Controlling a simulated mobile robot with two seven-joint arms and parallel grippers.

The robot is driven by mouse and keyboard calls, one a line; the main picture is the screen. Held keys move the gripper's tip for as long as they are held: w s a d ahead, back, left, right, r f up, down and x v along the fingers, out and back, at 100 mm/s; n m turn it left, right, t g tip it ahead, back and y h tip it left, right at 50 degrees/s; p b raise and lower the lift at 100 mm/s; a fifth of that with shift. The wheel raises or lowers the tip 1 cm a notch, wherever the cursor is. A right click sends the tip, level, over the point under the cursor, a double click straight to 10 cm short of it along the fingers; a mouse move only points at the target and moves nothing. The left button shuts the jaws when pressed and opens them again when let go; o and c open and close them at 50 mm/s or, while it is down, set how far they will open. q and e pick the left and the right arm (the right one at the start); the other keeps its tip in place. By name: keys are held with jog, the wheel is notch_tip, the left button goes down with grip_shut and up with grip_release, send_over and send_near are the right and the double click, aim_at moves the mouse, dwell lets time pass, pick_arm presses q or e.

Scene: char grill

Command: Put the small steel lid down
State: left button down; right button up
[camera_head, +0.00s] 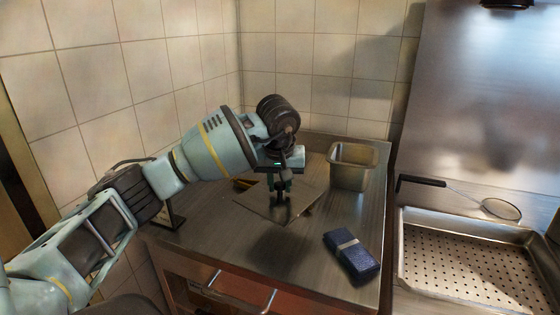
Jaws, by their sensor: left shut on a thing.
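The small steel lid (300,199) is a flat, square metal plate over the left part of the steel counter (215,235). My left gripper (279,202) points down at the lid's middle and is shut on it, most likely by a handle that the fingers hide. A dark shadow lies on the counter in front of the lid. I cannot tell whether the lid touches the counter or hangs just above it. My right gripper is not in view.
A steel container (353,168) stands open right behind the lid. A dark blue bundle with a pale band (351,255) lies at the front right. A perforated tray (475,268) and a black-handled strainer (500,209) are farther right. The counter's front left is clear.

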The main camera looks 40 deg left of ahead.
pick_arm(q)
jog(key=s+d+f+m+h, duration=0.1)
jog(key=s+d+f+m, duration=0.1)
jog(key=s+d, duration=0.6)
jog(key=s+d+f+m, duration=0.3)
jog(key=s+d+m, duration=0.2)
jog(key=s+d, duration=0.3)
jog(key=shift+s+d+t+h, duration=0.2)
jog(key=shift+d+t+h, duration=0.15)
jog(key=shift+d, duration=0.7)
